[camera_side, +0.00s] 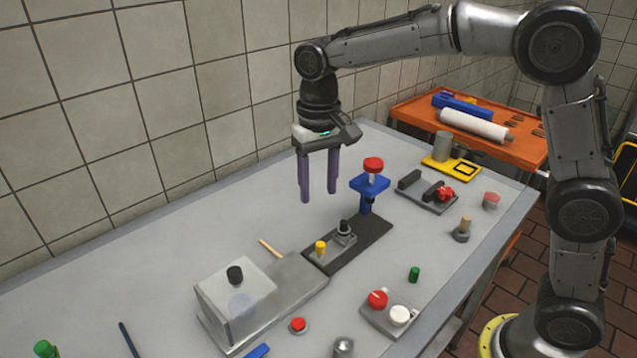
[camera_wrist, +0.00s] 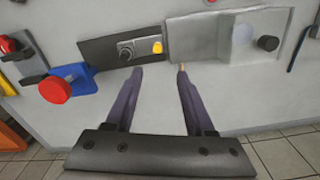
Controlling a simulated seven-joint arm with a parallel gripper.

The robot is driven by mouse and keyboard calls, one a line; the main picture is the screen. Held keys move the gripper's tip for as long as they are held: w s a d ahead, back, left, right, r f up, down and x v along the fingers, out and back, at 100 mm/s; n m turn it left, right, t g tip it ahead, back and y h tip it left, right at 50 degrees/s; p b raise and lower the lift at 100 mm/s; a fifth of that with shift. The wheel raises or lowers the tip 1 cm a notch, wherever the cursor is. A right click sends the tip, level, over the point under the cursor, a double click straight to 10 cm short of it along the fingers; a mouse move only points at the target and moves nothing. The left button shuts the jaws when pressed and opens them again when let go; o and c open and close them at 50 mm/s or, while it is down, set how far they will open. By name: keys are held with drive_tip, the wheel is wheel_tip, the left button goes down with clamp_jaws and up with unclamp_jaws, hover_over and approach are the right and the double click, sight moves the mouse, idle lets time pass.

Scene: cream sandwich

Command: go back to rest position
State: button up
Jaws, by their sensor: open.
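My gripper (camera_side: 319,176) hangs above the back part of the grey table, fingers pointing down. Its two purple-grey fingers are apart with nothing between them. In the wrist view my gripper (camera_wrist: 159,72) also shows open and empty, with bare table beneath. In the side view it is left of the blue stand with a red knob (camera_side: 372,165) and behind the dark plate (camera_side: 372,240), touching neither as far as I can see.
A clear box (camera_side: 222,303) with a black knob stands front left. A yellow piece (camera_side: 320,247) sits on the dark plate. Red and white knobs (camera_side: 388,308) are at the front. An orange cart (camera_side: 520,150) stands at back right. A tiled wall runs behind the table.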

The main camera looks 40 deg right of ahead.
drive_tip(key=shift+r, duration=0.1)
drive_tip(key=s+d+r+t, duration=0.3)
drive_tip(key=s+d+r, duration=0.4)
drive_tip(key=s+r, duration=0.35)
drive_tip(key=s+d+f+n+t, duration=0.1)
drive_tip(key=s+f, duration=0.3)
drive_tip(key=s, duration=0.3)
drive_tip(key=s+d+f+n+t, duration=0.1)
drive_tip(key=s+d+f+n, duration=0.1)
drive_tip(key=s+f, duration=0.3)
drive_tip(key=s, duration=0.3)
drive_tip(key=shift+t, duration=0.3)
drive_tip(key=shift+r, duration=0.1)
